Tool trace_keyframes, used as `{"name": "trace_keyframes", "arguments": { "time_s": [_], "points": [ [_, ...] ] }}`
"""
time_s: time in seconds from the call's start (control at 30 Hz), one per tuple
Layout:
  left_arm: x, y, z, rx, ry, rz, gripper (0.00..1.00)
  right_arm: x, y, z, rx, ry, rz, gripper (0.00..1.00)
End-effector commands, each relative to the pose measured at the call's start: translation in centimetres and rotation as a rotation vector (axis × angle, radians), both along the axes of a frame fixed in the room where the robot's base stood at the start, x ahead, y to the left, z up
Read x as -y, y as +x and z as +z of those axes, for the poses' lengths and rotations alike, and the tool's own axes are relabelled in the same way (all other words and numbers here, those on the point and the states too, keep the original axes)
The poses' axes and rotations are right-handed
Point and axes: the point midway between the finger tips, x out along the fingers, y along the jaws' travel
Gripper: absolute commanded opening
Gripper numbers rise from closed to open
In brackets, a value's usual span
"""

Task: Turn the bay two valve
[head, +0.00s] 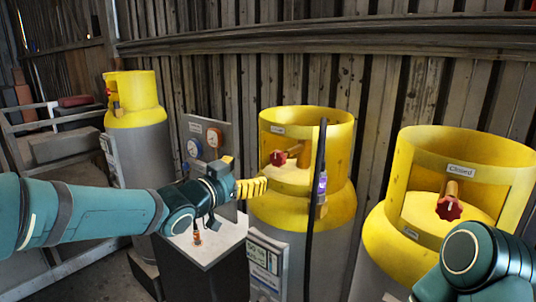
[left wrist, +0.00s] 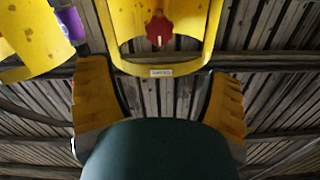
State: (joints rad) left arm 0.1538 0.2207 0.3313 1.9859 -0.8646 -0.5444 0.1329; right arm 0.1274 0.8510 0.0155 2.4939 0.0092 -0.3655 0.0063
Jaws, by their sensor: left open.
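Three yellow-collared gas cylinders stand along the wall, and I cannot read which is bay two. The middle cylinder (head: 302,215) has a red valve knob (head: 279,158) inside its collar opening. The right cylinder (head: 385,238) has a red star-shaped valve knob (head: 449,208) below a label reading "Closed". My left gripper (head: 262,187) is at the left front of the middle collar, apart from its knob. In the left wrist view, the open, empty fingers of my left gripper (left wrist: 160,85) frame a labelled yellow collar (left wrist: 125,50) with a red knob (left wrist: 159,29) ahead. My right gripper is out of frame.
A dark hose with a purple tag (head: 322,184) hangs before the middle cylinder's right side. A gauge panel (head: 211,150) stands behind my left wrist, above a grey box (head: 205,242). The left cylinder (head: 133,102) stands farther back. My right arm is at lower right.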

Motion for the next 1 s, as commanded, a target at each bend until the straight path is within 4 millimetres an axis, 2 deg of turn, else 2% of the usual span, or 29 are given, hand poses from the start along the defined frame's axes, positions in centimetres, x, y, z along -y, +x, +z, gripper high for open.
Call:
{"name": "trace_keyframes", "arguments": {
  "time_s": [0.6,0.8,1.0],
  "points": [
    [6.5,8.8,-0.2,-0.004,-0.002,-0.001,0.80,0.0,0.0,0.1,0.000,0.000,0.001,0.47],
    [7.5,10.3,-0.3,-0.006,-0.001,0.001,0.80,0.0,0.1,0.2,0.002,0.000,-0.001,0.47],
    [7.7,10.6,-0.2,-0.004,-0.001,0.002,0.80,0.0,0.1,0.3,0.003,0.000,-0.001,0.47]
  ]
}}
